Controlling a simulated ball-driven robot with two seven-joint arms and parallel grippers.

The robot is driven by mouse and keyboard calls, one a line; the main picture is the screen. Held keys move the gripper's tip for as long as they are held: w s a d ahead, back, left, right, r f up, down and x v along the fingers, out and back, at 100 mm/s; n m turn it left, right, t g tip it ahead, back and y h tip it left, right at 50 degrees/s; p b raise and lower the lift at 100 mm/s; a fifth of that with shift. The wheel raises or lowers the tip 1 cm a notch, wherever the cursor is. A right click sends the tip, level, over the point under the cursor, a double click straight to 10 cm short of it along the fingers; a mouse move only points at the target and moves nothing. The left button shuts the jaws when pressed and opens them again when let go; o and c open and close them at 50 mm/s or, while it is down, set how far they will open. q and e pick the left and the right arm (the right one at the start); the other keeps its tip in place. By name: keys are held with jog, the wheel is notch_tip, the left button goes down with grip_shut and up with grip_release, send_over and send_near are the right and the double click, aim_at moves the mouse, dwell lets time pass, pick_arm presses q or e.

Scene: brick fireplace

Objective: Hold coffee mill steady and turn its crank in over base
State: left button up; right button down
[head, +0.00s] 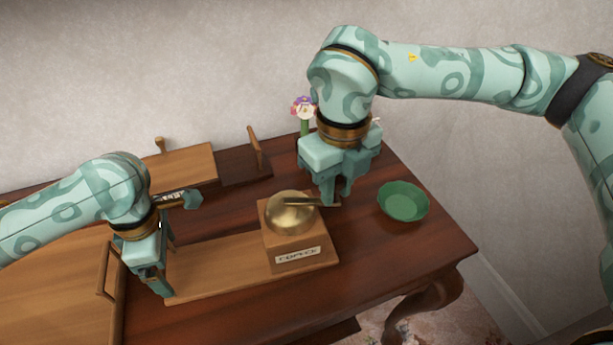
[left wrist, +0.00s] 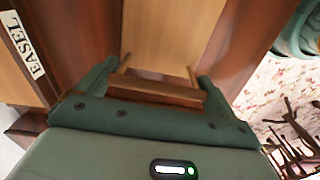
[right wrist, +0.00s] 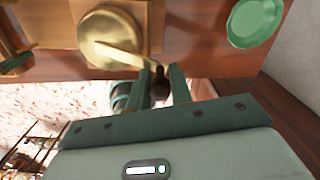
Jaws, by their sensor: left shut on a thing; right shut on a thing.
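The coffee mill (head: 280,240) is a wooden box with a brass dome (head: 291,212) and a paper label. It stands upright at the right end of a long wooden base board (head: 215,268). Its flat brass crank (head: 308,203) points right from the dome, past the box's right side. My right gripper (head: 338,198) is shut on the dark knob (right wrist: 160,90) at the crank's outer end. My left gripper (head: 166,268) is at the board's left end, shut on the wooden handle bar (left wrist: 165,90) there. The fingers partly hide the bar and knob.
A green bowl (head: 403,203) stands right of the mill, near my right gripper. A wooden tray (head: 50,290) with an upright handle lies left. Another handled wooden tray (head: 190,165) and a flower (head: 304,110) are behind. The table's front right corner (head: 440,255) is clear.

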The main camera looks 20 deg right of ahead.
jog(key=s+a+m, duration=0.5)
jog(key=a+m, duration=0.4)
jog(key=m, duration=0.7)
jog(key=w+a+m, duration=0.5)
jog(key=w+m, duration=0.3)
jog(key=m, duration=0.8)
jog(key=shift+w+a, duration=0.2)
